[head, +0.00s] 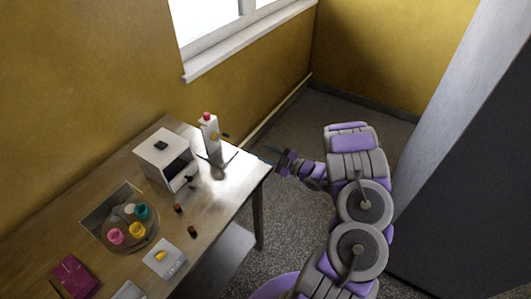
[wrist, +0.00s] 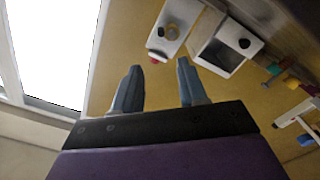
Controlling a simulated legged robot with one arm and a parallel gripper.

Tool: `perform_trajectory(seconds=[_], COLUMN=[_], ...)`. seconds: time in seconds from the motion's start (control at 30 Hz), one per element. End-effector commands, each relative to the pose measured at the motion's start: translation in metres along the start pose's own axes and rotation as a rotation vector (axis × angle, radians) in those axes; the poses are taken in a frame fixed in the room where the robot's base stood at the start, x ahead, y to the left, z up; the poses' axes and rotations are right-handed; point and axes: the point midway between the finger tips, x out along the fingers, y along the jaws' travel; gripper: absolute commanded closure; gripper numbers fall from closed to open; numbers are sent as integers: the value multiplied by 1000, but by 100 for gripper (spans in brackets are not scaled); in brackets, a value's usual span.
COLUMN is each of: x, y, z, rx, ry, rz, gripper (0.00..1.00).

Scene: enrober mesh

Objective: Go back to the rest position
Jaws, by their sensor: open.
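My gripper (head: 268,161) is at the right end of the wooden table (head: 226,190) in the head view, near the table's far right corner. In the wrist view my gripper (wrist: 156,84) shows two blue-grey fingers spread apart with nothing between them. My purple and grey arm reaches up the right side of the head view.
A white bottle-like thing with a red top (head: 209,133) and a white box with a dark opening (head: 167,160) stand near the gripper. A round tray (head: 140,243) holds several coloured pots. A tall grey panel (head: 450,130) stands at right. A window (head: 215,30) is above.

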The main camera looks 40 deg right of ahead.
Motion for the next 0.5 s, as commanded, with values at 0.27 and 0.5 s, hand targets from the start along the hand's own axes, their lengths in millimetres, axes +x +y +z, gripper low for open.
perform_trajectory(seconds=[0.27, 0.5], x=[0, 3], y=[0, 3], z=[0, 1], rx=[0, -8], ry=[0, -22], rz=[0, -8], gripper=[58, 58])
